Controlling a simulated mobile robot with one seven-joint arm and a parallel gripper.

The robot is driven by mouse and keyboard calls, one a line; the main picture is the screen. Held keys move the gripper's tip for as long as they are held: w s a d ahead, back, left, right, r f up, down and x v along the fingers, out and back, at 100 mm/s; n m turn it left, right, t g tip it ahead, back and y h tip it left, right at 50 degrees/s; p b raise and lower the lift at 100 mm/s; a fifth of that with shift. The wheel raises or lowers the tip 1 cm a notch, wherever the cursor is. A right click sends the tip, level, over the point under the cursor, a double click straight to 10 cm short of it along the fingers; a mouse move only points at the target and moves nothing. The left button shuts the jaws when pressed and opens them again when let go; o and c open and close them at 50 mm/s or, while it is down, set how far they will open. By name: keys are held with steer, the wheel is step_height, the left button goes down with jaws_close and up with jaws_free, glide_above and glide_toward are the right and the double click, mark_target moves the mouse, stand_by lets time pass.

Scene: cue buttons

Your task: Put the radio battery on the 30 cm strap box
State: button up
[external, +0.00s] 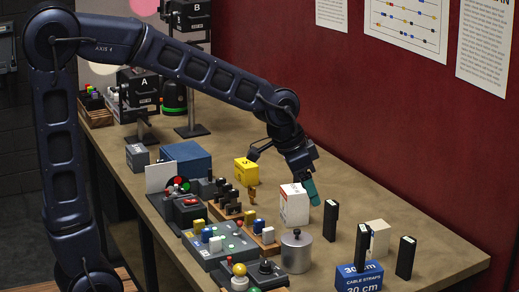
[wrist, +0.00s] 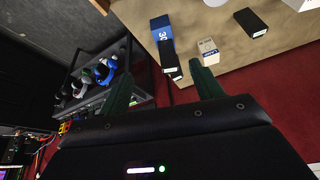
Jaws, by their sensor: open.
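The blue 30 cm strap box (external: 345,281) stands at the table's front right; it also shows in the wrist view (wrist: 161,24). A black upright block with a pale top (external: 362,245), which looks like a radio battery, appears to stand on that box; it shows against the box in the wrist view (wrist: 170,56). Two similar black blocks stand on the table, one behind left (external: 331,222) and one to the right (external: 405,259). My gripper (external: 312,192) is open and empty, above the table and clear of the black blocks; its green fingers spread apart in the wrist view (wrist: 163,90).
A beige box (external: 379,237) stands behind the strap box. A white and red box (external: 294,206) is close to my gripper in the picture. A metal canister (external: 297,253) and button panels (external: 222,246) fill the left front. The table's right back is clear.

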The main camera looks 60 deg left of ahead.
steer(key=s+a+r+n, duration=0.1)
steer(key=s+a, duration=0.1)
steer(key=s, duration=1.1)
steer(key=s+a+r+n+y, duration=0.1)
steer(key=s+a+r+n, duration=0.1)
steer(key=s, duration=1.2)
steer(key=shift+s+a, duration=0.2)
steer(key=shift+a, duration=0.05)
